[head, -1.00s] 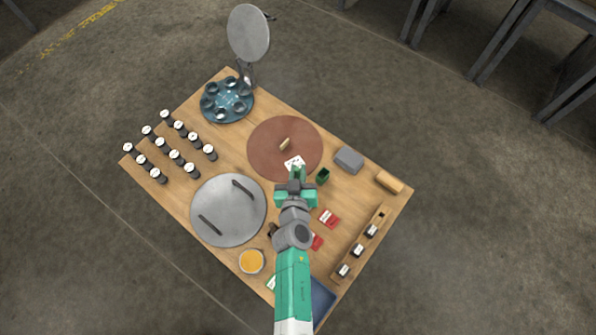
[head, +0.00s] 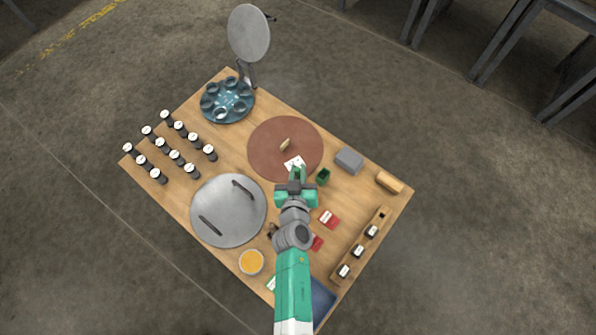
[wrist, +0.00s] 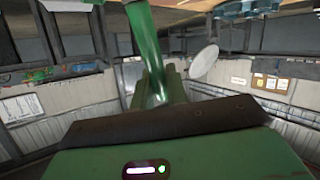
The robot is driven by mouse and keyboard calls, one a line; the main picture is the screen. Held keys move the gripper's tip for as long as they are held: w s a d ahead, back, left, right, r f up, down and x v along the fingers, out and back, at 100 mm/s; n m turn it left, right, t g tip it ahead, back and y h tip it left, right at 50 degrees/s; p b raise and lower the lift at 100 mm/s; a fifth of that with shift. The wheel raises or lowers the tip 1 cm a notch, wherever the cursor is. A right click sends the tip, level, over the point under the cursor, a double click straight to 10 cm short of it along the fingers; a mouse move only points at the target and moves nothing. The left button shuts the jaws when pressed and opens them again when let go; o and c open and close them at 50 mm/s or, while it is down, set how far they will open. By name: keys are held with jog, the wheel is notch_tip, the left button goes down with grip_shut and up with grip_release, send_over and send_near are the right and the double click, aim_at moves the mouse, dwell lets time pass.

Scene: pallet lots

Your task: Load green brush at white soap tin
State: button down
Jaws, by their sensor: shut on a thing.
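My gripper (head: 297,173) is over the middle of the table, at the near edge of the brown round mat. In the wrist view it is shut on a green shaft-like thing (wrist: 150,52), which I take to be the green brush. Its far end is cut off by the frame, and in the head view I cannot tell it from the green fingers. I cannot make out a white soap tin for sure. A small white piece with dark marks (head: 293,162) lies just beyond the fingertips, on the brown mat (head: 268,135).
A dark green box (head: 323,177) stands close right of my gripper. A grey block (head: 348,159) and wooden block (head: 389,182) lie farther right. A grey disc (head: 215,190) with two bars is left. Several dark jars and a blue tray (head: 228,101) with cups stand beyond.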

jog(key=shift+f, duration=0.15)
notch_tip(320, 180, up, 7)
jog(key=p, duration=0.6)
jog(key=shift+r+p, duration=0.2)
jog(key=shift+p, duration=0.2)
jog(key=shift+f, duration=0.1)
